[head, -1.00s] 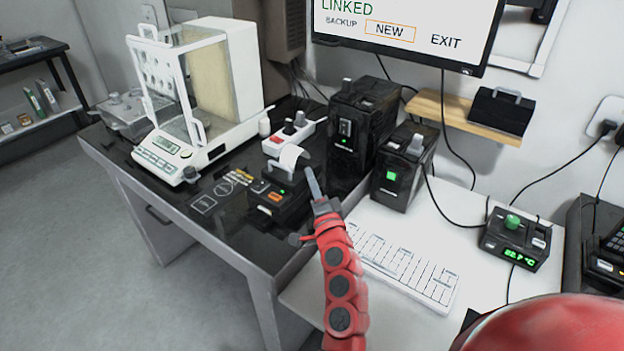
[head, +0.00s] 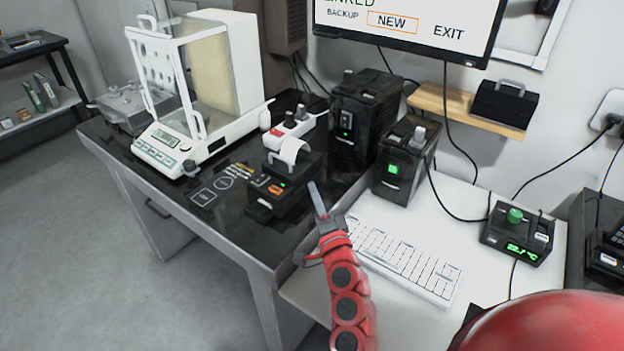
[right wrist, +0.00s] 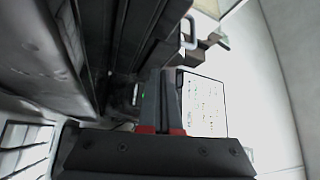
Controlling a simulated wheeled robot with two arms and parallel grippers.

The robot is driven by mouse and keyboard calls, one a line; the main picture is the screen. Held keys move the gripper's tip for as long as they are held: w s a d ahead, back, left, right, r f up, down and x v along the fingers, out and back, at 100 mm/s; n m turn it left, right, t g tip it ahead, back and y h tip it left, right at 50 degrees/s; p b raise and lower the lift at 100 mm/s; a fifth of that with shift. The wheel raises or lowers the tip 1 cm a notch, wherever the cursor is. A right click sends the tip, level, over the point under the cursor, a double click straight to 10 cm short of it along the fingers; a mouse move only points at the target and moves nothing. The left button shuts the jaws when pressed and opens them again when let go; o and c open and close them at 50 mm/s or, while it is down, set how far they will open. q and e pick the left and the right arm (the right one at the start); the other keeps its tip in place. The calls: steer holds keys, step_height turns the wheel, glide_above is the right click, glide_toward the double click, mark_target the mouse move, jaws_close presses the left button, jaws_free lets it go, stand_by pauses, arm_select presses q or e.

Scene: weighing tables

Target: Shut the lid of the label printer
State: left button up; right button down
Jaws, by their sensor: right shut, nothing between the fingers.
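The label printer (head: 280,188) is a small black box with an orange button and a green light, on the dark tabletop. A white paper strip curls up from its top. Its dark lid blends with the body, and I cannot tell whether it is fully shut. My right gripper (head: 317,192) is shut and empty, with its thin fingertips close beside the printer's right side. I cannot tell whether they touch it. In the right wrist view the closed fingers (right wrist: 161,90) point forward with nothing between them. My left gripper is not in view.
A white balance (head: 190,100) with a glass case stands left of the printer. A white keyboard (head: 405,258) lies right of my gripper.

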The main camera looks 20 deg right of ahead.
steer(key=d+r+v, duration=0.1)
steer(key=v, duration=1.1)
steer(key=shift+s+a+p, duration=0.25)
steer(key=shift+s+p, duration=0.05)
steer(key=shift+s, duration=0.15)
steer(key=shift+s, duration=0.1)
